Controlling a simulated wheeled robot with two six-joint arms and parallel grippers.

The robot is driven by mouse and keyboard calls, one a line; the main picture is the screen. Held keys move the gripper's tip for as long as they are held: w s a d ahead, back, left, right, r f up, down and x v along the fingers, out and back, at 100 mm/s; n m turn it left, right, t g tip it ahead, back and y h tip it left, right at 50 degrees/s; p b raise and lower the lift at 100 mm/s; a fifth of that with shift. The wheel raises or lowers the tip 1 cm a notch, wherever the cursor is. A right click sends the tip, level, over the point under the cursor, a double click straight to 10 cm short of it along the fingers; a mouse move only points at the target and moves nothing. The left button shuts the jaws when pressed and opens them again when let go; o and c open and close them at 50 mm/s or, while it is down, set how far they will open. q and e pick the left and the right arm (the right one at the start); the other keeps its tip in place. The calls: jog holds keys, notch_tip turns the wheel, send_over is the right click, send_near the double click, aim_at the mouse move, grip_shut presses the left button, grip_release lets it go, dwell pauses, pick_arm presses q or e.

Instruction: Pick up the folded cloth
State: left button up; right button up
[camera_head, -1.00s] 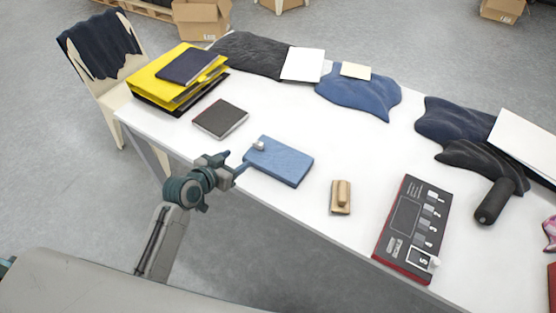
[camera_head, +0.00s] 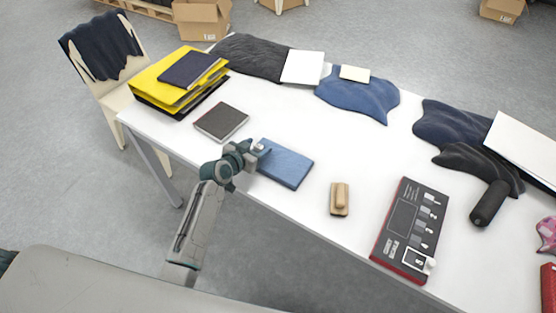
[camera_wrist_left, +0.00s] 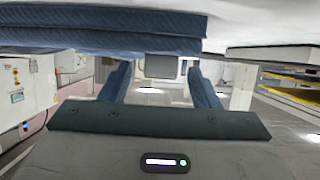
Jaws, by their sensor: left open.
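The folded cloth (camera_head: 288,166) is a flat blue rectangle lying on the white table near its front edge. In the left wrist view the cloth (camera_wrist_left: 120,38) shows as stacked blue layers across the upper part, close to the fingers. My left gripper (camera_head: 258,156) is at the left end of the cloth and overlaps its corner in the head view. In the left wrist view its two blue fingers (camera_wrist_left: 160,72) are spread apart with nothing clearly held between them. I cannot tell whether they touch the cloth. My right gripper is not in view.
A dark book (camera_head: 221,122) lies to the left and a wooden-handled brush (camera_head: 340,198) to the right. A grey and red panel (camera_head: 408,232) lies further right. The table (camera_head: 300,115) is clear behind the cloth.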

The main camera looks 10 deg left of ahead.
pick_arm(q)
jog(key=c, duration=1.2)
